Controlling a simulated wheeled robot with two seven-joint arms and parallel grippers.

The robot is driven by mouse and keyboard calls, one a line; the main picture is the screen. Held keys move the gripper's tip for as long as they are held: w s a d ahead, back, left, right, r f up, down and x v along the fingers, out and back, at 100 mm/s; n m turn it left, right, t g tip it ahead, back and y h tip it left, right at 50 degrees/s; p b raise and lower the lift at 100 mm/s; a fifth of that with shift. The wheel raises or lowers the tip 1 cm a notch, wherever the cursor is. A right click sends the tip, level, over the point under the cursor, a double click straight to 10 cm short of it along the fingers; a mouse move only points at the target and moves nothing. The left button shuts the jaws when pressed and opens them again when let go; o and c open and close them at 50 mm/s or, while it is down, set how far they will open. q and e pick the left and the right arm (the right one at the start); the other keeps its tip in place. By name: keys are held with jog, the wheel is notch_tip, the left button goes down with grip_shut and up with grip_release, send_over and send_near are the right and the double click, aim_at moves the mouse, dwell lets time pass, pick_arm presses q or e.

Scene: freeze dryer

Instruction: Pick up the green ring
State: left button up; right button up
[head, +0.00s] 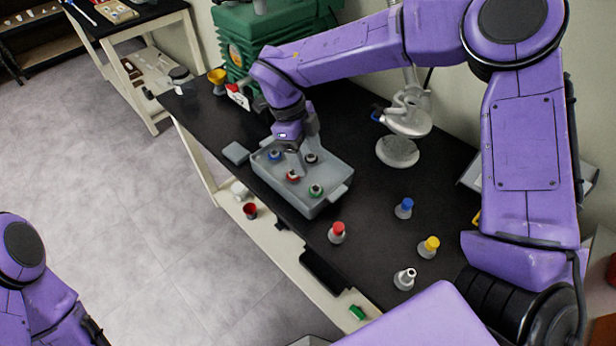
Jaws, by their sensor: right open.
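The green ring (316,190) is in the grey tray (333,200) on the black bench, near the tray's front right corner. It sits around a small item whose shape is too small to tell. My right gripper (296,165) reaches down over the middle of the tray, to the upper left of the green ring and apart from it. It is open, with its fingertips close to the red-ringed item (293,176); I cannot tell whether they touch it. Of my left arm only links show at the lower left; its gripper is not in view.
Blue-ringed (275,154) and dark-ringed (311,158) items share the tray. Flasks with red (337,232), blue (404,208) and yellow (428,247) tops and a white flask (405,279) stand to the right. A white stand (398,150) is behind; a green machine (240,45) is at the back.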

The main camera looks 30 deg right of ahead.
aim_at(316, 188)
jog(key=x, duration=0.3)
jog(key=p+x, duration=0.1)
jog(key=x, duration=0.3)
jog(key=p+x, duration=0.1)
jog(key=x, duration=0.2)
jog(key=shift+w+a+f, duration=0.2)
jog(key=shift+a+f, duration=0.1)
jog(key=c, duration=1.1)
jog(key=shift+c, duration=0.2)
jog(key=shift+r, duration=0.1)
